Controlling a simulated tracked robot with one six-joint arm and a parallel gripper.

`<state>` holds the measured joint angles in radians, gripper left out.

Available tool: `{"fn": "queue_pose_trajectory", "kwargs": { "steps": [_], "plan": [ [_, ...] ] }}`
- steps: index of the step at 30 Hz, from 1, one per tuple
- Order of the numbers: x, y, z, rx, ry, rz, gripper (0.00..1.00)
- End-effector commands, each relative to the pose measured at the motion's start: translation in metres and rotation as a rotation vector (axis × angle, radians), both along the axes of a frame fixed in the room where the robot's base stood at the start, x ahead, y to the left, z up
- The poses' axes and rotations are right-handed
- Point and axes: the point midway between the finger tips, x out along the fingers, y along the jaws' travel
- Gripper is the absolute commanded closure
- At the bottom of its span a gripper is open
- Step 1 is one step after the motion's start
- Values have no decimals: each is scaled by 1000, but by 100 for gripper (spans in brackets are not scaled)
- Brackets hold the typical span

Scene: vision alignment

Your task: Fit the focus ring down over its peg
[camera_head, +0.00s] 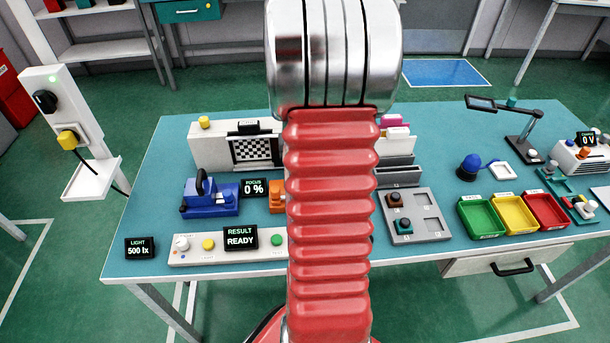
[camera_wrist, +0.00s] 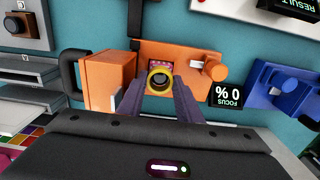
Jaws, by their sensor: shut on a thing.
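In the wrist view my gripper (camera_wrist: 160,84) is shut, with its two grey-purple fingers on either side of a yellow ring (camera_wrist: 150,74). A dark round part shows inside the ring. The ring appears in front of an orange fixture (camera_wrist: 125,75), near a small pink patterned window. The peg cannot be clearly made out, and I cannot tell whether the ring is around it or only in line with it. In the head view my red arm hides the gripper, the ring and most of the orange fixture (camera_head: 277,197).
A blue fixture (camera_head: 209,206) stands left of the orange one, with a black "FOCUS 0 %" display (camera_head: 254,188) behind. A control panel (camera_head: 200,257) with a "RESULT READY" display (camera_head: 240,238) lies in front. A grey tray (camera_head: 428,231) and coloured bins (camera_head: 513,214) stand to the right.

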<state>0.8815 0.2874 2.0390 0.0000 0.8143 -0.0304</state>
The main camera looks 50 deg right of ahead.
Motion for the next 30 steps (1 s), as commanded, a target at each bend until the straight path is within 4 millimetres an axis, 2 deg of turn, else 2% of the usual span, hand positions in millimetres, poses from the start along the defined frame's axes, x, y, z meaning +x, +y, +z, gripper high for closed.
{"fn": "queue_pose_trajectory", "kwargs": {
  "steps": [11, 12, 15, 25, 30],
  "plan": [
    [0, 0, -6, 1, 1, -1, 90],
    [0, 0, -6, 1, 1, -1, 67],
    [0, 0, -6, 1, 1, -1, 61],
    [0, 0, -3, 0, 0, -1, 61],
    [0, 0, 11, -2, -1, 0, 61]
  ]
}}
